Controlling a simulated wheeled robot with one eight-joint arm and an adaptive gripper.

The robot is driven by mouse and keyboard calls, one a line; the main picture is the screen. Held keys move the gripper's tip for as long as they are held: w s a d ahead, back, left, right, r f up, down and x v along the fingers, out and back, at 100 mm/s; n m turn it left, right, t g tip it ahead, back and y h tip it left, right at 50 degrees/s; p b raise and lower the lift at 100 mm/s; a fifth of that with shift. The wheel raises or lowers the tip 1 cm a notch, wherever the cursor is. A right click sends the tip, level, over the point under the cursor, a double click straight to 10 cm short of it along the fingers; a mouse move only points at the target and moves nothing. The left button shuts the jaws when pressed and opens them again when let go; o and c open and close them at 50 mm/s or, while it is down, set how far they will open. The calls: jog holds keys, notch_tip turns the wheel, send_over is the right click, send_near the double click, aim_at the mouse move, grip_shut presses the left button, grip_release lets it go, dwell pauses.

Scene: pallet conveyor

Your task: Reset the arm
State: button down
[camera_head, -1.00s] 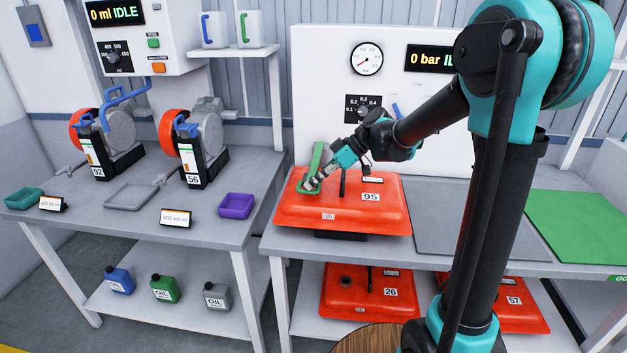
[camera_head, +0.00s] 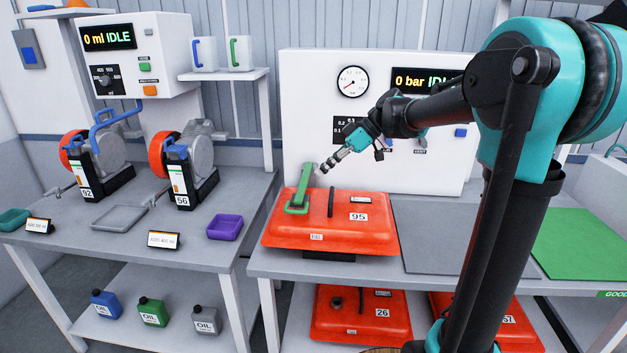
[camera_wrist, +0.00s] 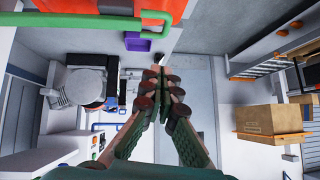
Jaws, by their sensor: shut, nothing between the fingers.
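My gripper (camera_head: 322,170) is shut and empty in the head view. It is in the air above the red tank labelled 95 (camera_head: 375,235), just right of the green upright handle (camera_head: 303,183) at the tank's back left. A visible gap separates the fingers from that handle. In the wrist view my gripper (camera_wrist: 160,72) shows its fingertips together with nothing between them. The green handle (camera_wrist: 100,32) and part of the red tank (camera_wrist: 130,10) show at the top of that view.
A white panel with a gauge (camera_head: 352,82) stands behind the tank. The left bench holds two pumps, trays and a purple tray (camera_head: 225,227). A grey mat (camera_head: 445,240) and a green mat (camera_head: 590,245) lie clear on the right. The wrist view shows a cardboard box (camera_wrist: 272,118).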

jog(key=s+d+f+m+t+h, duration=0.2)
jog(key=s+d+f+m+h, duration=0.2)
jog(key=s+d+f+m, duration=0.4)
jog(key=s+d+f+m+t+h, duration=0.3)
jog(key=s+d+f+m+h, duration=0.2)
jog(key=s+d+f+m, duration=0.3)
jog(key=s+d+f, duration=0.3)
jog(key=d+f, duration=0.3)
jog(key=f, duration=0.2)
jog(key=shift+s+f+m, duration=0.3)
jog(key=shift+s+m, duration=0.1)
jog(key=c, duration=2.3)
grip_release()
jog(key=shift+d, duration=0.1)
